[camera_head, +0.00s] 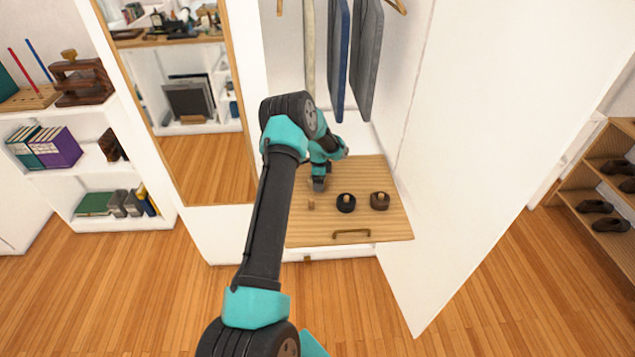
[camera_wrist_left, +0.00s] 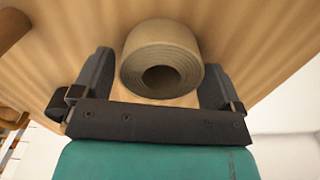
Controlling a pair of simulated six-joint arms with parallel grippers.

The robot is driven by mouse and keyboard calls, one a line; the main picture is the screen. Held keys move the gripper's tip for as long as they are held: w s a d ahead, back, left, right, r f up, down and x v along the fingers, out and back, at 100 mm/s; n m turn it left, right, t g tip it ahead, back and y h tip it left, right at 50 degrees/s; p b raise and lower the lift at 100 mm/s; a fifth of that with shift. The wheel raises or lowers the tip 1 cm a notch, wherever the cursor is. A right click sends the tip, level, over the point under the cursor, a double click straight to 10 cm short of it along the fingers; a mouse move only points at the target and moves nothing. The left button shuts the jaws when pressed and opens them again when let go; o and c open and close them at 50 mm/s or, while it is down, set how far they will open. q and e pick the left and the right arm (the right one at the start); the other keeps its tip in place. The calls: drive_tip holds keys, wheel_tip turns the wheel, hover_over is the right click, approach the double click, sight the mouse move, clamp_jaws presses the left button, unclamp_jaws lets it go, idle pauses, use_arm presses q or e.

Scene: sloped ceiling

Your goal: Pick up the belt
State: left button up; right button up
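A tan rolled belt (camera_wrist_left: 162,58) lies on the wooden surface in the left wrist view, its hollow centre facing the camera. My left gripper (camera_wrist_left: 155,75) has one finger on each side of the roll. The fingers are apart; a small gap shows at the left finger, and the right finger is close to the roll, contact unclear. In the head view my left gripper (camera_head: 319,186) is low over the pulled-out wooden drawer (camera_head: 300,235) and hides the tan roll. My right gripper is out of view.
A black roll (camera_head: 346,203) and a brown roll (camera_head: 380,201) sit to the right on the drawer. Grey garments (camera_head: 366,60) hang above. A white panel (camera_head: 480,130) stands at the right and a mirror (camera_head: 200,120) at the left.

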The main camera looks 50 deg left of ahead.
use_arm(q)
drive_tip(key=c, duration=0.8)
wheel_tip(320, 180, up, 10)
idle(0.4)
drive_tip(key=shift+d, duration=0.1)
idle(0.3)
